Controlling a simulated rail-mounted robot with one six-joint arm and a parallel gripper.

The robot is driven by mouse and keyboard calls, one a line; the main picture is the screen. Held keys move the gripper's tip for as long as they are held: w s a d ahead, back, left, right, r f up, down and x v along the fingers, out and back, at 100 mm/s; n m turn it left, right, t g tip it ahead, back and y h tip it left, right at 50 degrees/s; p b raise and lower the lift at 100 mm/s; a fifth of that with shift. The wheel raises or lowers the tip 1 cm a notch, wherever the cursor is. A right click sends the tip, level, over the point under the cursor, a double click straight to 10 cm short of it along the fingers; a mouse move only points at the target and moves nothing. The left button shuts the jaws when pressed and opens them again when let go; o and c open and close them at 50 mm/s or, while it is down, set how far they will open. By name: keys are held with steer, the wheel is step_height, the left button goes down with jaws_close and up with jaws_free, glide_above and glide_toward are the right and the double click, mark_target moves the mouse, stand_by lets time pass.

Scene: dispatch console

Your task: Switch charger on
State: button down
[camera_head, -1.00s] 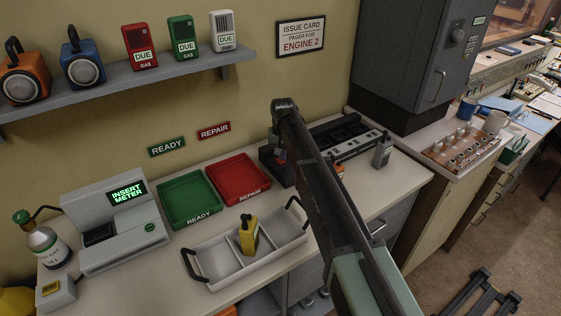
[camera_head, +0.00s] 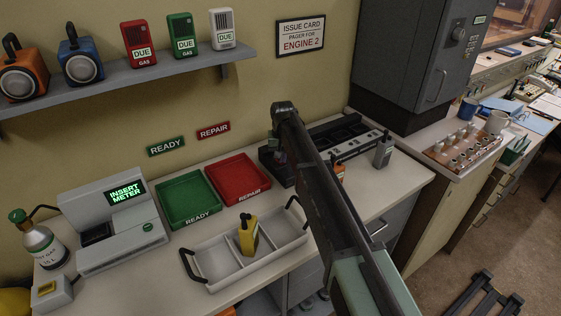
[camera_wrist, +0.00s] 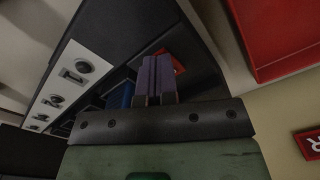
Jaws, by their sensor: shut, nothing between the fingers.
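The charger (camera_head: 349,137) is a long dark bank with slots and a pale front strip, on the counter at the back. In the wrist view, its pale strip with round parts (camera_wrist: 60,95) runs along the left. A dark end section (camera_head: 272,168) stands at its left, partly hidden by my arm. My gripper (camera_head: 280,158) is over this section, small and mostly hidden in the head view. In the wrist view my gripper's fingers (camera_wrist: 154,68) are together and empty. A small red part (camera_wrist: 178,66) shows just beside the fingertips; I cannot tell whether they touch it.
A red REPAIR tray (camera_head: 238,178) and a green READY tray (camera_head: 188,197) lie left of the charger. A pale divided carrier (camera_head: 215,265) holds a yellow device (camera_head: 248,236). A grey device (camera_head: 383,151) stands right of the charger, near a grey cabinet (camera_head: 412,60).

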steer(key=shift+f, duration=0.25)
steer(key=shift+r, duration=0.1)
step_height(320, 180, up, 7)
steer(key=p, duration=0.7)
steer(key=shift+s, duration=0.15)
steer(key=s+d, duration=0.7)
steer(key=s, duration=0.4)
steer(key=s+d+m, duration=0.1)
steer(key=s+d, duration=0.7)
steer(key=s, duration=0.3)
steer(key=s+d, duration=0.8)
steer(key=s, duration=0.3)
steer(key=shift+s, duration=0.35)
